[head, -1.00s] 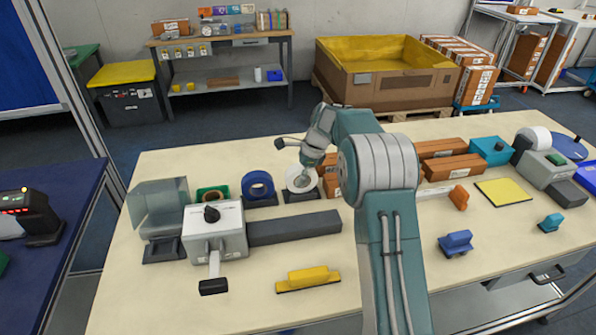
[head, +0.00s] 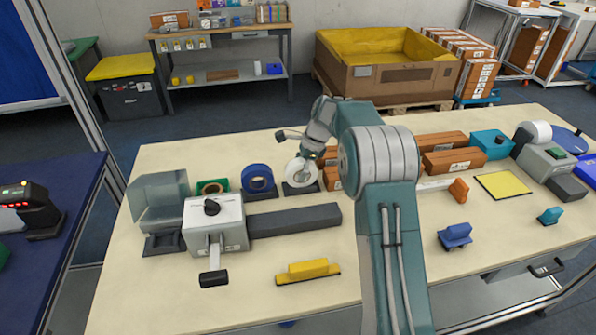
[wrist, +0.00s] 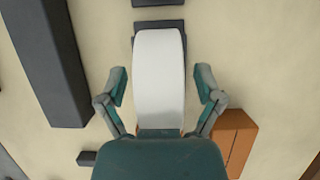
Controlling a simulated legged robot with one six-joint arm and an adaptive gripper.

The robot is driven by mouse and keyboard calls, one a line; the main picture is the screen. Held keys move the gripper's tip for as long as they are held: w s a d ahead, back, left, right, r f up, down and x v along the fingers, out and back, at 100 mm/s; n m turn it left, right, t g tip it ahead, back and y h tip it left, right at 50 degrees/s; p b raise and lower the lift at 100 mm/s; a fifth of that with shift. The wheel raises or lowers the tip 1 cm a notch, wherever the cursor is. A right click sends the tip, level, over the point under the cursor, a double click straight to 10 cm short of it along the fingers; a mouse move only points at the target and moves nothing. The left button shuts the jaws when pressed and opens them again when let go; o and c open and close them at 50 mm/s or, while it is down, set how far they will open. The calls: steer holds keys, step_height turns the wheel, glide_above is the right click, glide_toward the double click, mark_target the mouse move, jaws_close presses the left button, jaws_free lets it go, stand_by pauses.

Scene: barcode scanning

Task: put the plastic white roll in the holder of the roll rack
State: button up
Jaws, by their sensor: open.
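The white roll (head: 300,173) stands upright at its dark holder (head: 299,190), the rightmost in the row of rolls on the table. In the wrist view the roll (wrist: 159,75) is edge-on between the two fingers of my gripper (wrist: 161,86). The fingers are open, with a gap on each side of the roll. The holder's dark base (wrist: 158,25) shows beyond the roll. In the head view my gripper reaches in at the roll's upper right. The roll's lower edge is hard to make out, so exact seating cannot be told.
A blue roll (head: 257,177) and a green roll (head: 212,187) sit to the left. A grey bar (head: 294,220) lies in front. Orange-brown boxes (head: 452,160) stand to the right. A yellow-handled block (head: 308,269) lies nearer, with free table around it.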

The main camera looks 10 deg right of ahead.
steer(key=v, duration=1.1)
steer(key=shift+d+r, duration=0.1)
steer(key=shift+r, duration=0.1)
